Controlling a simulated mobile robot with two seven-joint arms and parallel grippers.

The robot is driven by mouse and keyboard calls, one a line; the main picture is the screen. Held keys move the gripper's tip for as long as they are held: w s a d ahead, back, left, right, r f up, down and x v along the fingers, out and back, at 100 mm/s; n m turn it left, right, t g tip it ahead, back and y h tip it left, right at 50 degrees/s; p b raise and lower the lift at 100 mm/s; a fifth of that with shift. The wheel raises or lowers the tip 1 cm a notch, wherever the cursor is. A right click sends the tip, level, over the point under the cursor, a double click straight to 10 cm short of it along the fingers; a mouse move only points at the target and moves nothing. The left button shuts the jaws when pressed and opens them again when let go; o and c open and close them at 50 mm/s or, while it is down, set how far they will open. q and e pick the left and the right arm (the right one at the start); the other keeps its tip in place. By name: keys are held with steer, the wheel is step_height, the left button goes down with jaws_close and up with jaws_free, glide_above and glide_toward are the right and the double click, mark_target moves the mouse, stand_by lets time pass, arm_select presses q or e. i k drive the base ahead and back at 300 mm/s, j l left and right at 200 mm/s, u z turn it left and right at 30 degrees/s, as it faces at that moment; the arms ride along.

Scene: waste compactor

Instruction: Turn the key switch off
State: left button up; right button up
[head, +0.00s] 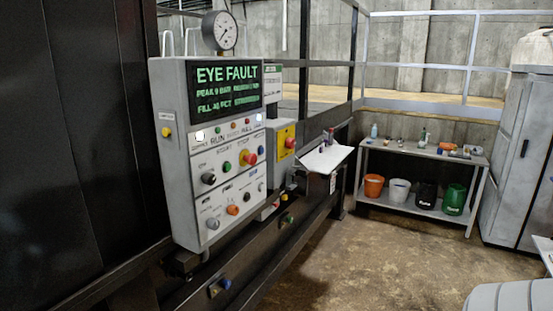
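A grey control panel (180,130) hangs on the dark machine wall left of centre. Its screen (224,86) reads "EYE FAULT" in green. The lower row has a silver-grey knob (212,223), an orange button (232,210) and a small dark control (248,197). I cannot tell for sure which is the key switch or how it is turned. Neither gripper is in view.
A round gauge (220,31) tops the panel. A yellow box with a red button (290,142) and a sloped white shelf (323,158) stand to its right. A bench (420,151) with several buckets is at the back. A grey cabinet (515,150) stands far right. The middle floor is clear.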

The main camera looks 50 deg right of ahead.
mark_target(209, 179)
steer(key=z, duration=1.2)
